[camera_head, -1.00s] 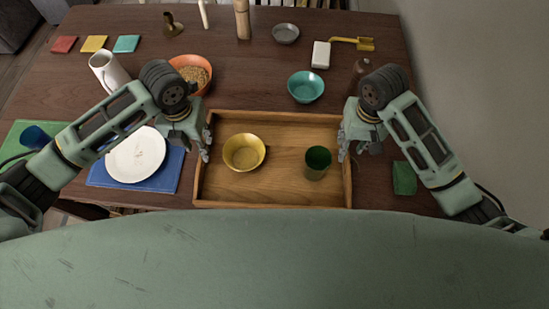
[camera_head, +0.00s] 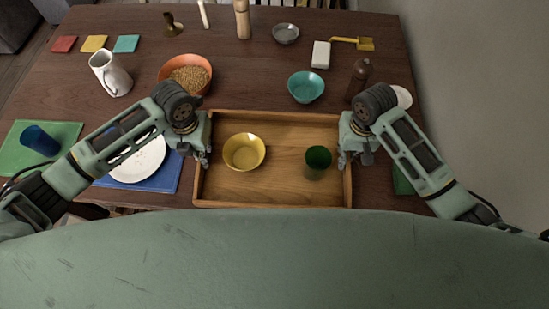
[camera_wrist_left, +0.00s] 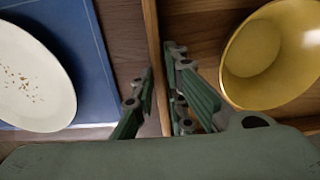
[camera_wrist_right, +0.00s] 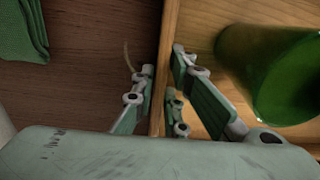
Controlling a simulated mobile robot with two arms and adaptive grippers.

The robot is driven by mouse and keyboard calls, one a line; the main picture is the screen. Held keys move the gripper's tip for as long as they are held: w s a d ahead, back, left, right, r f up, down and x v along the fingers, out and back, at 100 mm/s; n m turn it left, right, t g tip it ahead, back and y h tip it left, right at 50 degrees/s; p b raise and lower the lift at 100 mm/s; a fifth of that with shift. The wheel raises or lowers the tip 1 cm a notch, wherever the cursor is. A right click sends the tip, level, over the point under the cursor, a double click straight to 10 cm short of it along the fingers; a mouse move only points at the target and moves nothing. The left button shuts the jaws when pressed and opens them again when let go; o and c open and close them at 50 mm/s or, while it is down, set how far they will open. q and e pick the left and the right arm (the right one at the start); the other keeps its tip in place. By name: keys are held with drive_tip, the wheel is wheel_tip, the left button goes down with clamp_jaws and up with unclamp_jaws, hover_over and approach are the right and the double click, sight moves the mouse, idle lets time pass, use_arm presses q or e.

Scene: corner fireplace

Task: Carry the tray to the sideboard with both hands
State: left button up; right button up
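The wooden tray (camera_head: 270,203) lies on the dark table in front of me. It holds a yellow bowl (camera_head: 244,152) and a green cup (camera_head: 318,162). My left gripper (camera_head: 206,157) is at the tray's left wall. In the left wrist view its fingers (camera_wrist_left: 160,72) sit on both sides of that wall, close against it. My right gripper (camera_head: 344,157) is at the right wall. In the right wrist view its fingers (camera_wrist_right: 163,75) sit on both sides of that wall, also close against it. The tray appears to rest on the table. The sideboard is not in view.
A white plate (camera_head: 140,160) on a blue mat (camera_head: 165,184) lies left of the tray. An orange bowl (camera_head: 185,74), a teal bowl (camera_head: 305,87) and a brown bottle (camera_head: 358,78) stand behind it. A green cloth (camera_wrist_right: 25,30) lies to the right.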

use_arm(q)
clamp_jaws()
use_arm(e)
clamp_jaws()
use_arm(q)
drive_tip(key=shift+w+r, duration=0.1)
drive_tip(key=shift+r, duration=0.1)
use_arm(e)
drive_tip(key=shift+w+r, duration=0.1)
drive_tip(key=shift+r, duration=0.05)
